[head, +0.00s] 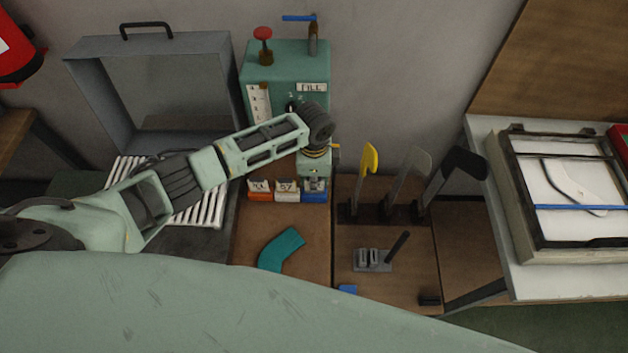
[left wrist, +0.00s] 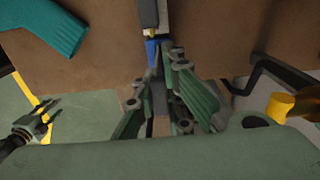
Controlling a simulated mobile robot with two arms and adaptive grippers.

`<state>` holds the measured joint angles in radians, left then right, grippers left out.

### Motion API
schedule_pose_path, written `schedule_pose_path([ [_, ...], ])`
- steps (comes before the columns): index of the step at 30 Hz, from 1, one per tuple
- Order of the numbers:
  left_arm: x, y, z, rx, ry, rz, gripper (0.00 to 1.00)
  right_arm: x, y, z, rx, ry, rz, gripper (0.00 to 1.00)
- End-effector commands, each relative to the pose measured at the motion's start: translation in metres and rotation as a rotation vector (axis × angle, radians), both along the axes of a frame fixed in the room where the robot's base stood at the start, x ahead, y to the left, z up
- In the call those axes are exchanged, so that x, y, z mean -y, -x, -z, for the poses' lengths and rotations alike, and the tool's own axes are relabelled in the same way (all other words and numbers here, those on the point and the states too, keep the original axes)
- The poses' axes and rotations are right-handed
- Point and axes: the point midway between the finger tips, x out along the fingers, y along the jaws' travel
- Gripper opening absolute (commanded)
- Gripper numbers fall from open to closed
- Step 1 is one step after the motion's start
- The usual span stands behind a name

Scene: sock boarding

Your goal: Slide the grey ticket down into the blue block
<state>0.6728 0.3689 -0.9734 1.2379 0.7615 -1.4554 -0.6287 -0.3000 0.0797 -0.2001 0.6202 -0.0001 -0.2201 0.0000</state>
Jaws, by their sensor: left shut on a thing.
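The blue block (head: 314,197) stands at the right end of a short row on the brown board. In the left wrist view, the blue block (left wrist: 152,52) lies just beyond my fingertips. My left gripper (head: 315,178) is over the blue block and shut. In the left wrist view, my left gripper (left wrist: 163,70) has its fingers around a narrow grey strip, the grey ticket (left wrist: 158,95). The ticket's lower end is close to the blue block; I cannot tell whether it has entered. A dark jointed thing at the left wrist view's lower left may be my right gripper (left wrist: 22,137).
A white block (head: 287,196) and an orange block (head: 259,192) stand left of the blue one. Behind is a green machine (head: 290,75). Yellow (head: 370,160), grey and black paddles stand right. A teal sock-shaped piece (head: 282,248) lies in front, with bare board around it.

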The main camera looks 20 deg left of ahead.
Motion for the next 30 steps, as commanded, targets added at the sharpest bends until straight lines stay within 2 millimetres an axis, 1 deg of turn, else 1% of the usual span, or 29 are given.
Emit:
schedule_pose_path([
  [11,0.0002,0.0001,0.0104,0.000,0.000,0.000,0.00,0.0002,0.0001,0.0065,0.000,0.000,0.000,0.40],
  [12,0.0002,0.0000,0.0103,0.000,0.000,0.000,0.09,0.0001,0.0001,0.0064,0.000,0.000,0.000,0.40],
  [18,0.0001,0.0001,0.0096,0.000,0.000,0.000,0.27,0.0002,0.0000,0.0058,0.000,0.000,0.000,0.40],
  [20,0.0001,0.0001,0.0096,0.000,0.000,0.000,0.31,0.0002,0.0000,0.0058,0.000,0.000,0.000,0.40],
  [28,0.0000,0.0000,0.0093,0.000,0.000,0.000,0.31,0.0023,0.0001,0.0058,-0.001,0.002,-0.001,0.40],
  [30,0.0000,-0.0004,0.0066,0.001,0.001,0.000,0.31,0.0029,0.0001,0.0058,0.000,0.003,-0.001,0.40],
])
